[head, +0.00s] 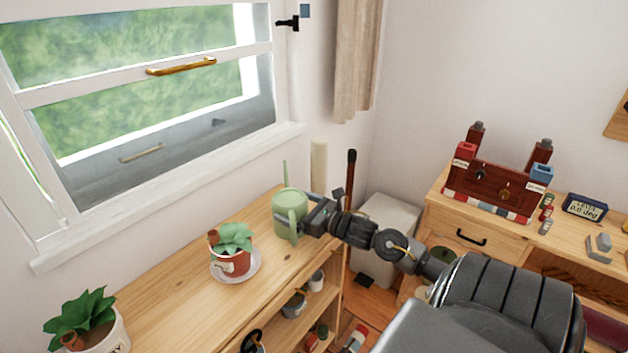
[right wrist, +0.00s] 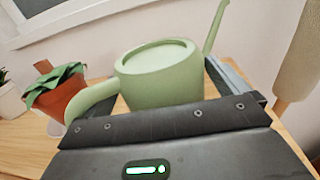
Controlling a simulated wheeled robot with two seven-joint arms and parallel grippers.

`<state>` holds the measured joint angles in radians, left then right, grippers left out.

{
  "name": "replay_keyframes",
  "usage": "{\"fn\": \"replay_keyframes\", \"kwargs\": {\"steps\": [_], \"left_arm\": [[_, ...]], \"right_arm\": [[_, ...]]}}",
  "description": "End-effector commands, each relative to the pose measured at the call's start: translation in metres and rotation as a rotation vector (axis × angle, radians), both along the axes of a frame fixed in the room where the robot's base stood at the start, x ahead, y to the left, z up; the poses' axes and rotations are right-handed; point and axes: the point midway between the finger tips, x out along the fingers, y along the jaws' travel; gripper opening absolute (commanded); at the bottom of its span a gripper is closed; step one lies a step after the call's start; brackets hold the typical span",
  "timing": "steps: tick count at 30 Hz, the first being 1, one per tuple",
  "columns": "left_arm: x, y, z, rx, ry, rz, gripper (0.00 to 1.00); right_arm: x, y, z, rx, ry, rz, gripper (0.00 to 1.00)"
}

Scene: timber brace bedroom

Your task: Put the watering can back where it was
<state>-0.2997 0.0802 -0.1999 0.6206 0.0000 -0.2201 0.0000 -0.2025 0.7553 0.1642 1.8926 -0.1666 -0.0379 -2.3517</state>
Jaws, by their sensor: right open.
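The green watering can (head: 289,214) stands upright on the wooden shelf top (head: 180,285), near its far right end below the window. My right gripper (head: 308,217) is at the can's right side, with its open jaws towards the body. In the right wrist view the can (right wrist: 158,75) fills the space just ahead of the jaws, with the handle on the left and the thin spout on the right. The near jaw edge hides the can's lower part, so I cannot tell whether a finger touches it. My left gripper is not in view.
A potted plant on a saucer (head: 236,272) stands left of the can, and another potted plant (head: 88,325) is nearer. The window (head: 150,90) is behind. A desk (head: 480,220) with a wooden box (head: 490,186) is at the right. Shelf top between the plants is clear.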

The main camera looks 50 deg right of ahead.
Motion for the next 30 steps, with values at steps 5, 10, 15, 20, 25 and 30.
{"fn": "replay_keyframes", "kwargs": {"steps": [5,10,15,20,25,30], "left_arm": [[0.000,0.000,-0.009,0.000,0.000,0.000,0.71],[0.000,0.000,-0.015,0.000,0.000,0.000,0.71],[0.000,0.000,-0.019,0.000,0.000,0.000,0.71],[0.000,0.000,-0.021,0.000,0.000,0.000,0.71],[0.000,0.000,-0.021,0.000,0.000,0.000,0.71],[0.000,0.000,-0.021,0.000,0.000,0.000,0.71]], "right_arm": [[-0.030,-0.005,-0.003,-0.003,0.003,0.002,1.00],[-0.062,-0.011,-0.003,-0.002,0.003,0.002,1.00],[-0.088,-0.017,-0.002,0.000,0.002,0.002,1.00],[-0.104,-0.020,-0.001,-0.001,0.000,0.002,1.00],[-0.110,-0.022,0.001,-0.001,-0.001,0.002,1.00],[-0.111,-0.022,0.001,-0.001,-0.002,0.001,1.00]]}}
